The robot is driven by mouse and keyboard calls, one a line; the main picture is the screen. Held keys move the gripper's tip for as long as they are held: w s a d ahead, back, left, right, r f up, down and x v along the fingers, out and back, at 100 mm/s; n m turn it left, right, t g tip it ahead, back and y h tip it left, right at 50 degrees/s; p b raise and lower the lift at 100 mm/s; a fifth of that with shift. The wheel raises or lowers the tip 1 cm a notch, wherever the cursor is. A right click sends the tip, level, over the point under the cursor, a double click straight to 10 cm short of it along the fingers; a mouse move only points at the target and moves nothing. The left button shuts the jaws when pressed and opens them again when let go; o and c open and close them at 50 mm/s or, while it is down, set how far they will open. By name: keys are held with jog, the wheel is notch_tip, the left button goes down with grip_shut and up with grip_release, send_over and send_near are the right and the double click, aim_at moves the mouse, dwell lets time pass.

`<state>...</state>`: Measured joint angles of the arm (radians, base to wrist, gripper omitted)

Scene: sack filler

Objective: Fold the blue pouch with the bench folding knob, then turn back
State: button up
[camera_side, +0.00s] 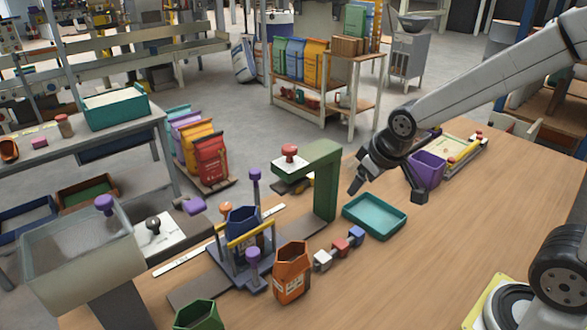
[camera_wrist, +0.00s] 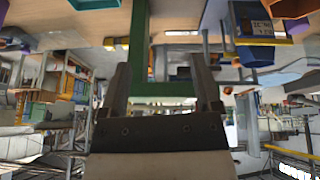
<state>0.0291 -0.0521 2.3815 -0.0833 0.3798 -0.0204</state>
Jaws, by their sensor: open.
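The blue pouch (camera_side: 243,221) stands upright, its top open, in a dark holder with yellow bars (camera_side: 250,236) on the bench. It also shows upside down in the wrist view (camera_wrist: 256,19). Purple knobs stand behind (camera_side: 255,175) and in front (camera_side: 252,256) of the holder, and an orange knob (camera_side: 225,208) is at its left. A red knob (camera_side: 289,150) tops the green post's arm (camera_side: 322,165). I cannot tell which is the folding knob. My gripper (camera_side: 386,193) is open and empty, above the bench right of the green post; its fingers show in the wrist view (camera_wrist: 162,70).
An orange pouch (camera_side: 292,272) and a green pouch (camera_side: 199,314) stand at the front. Small cubes (camera_side: 340,247) lie beside the orange one. A teal tray (camera_side: 375,216) is below my gripper, with a purple bin (camera_side: 427,170) behind. The bench's right side is mostly clear.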

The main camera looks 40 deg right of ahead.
notch_tip(320, 180, up, 8)
jog(key=n+g+y, duration=0.1)
jog(key=n+y, duration=0.2)
jog(key=n, duration=0.3)
send_over(225, 206)
jog(key=s+d, duration=0.2)
jog(key=s, duration=0.1)
notch_tip(225, 206, down, 11)
jog(key=shift+w+f, duration=0.15)
jog(key=shift+x, duration=3.75)
jog(key=shift+a, duration=0.1)
jog(key=shift+c, duration=0.2)
grip_shut()
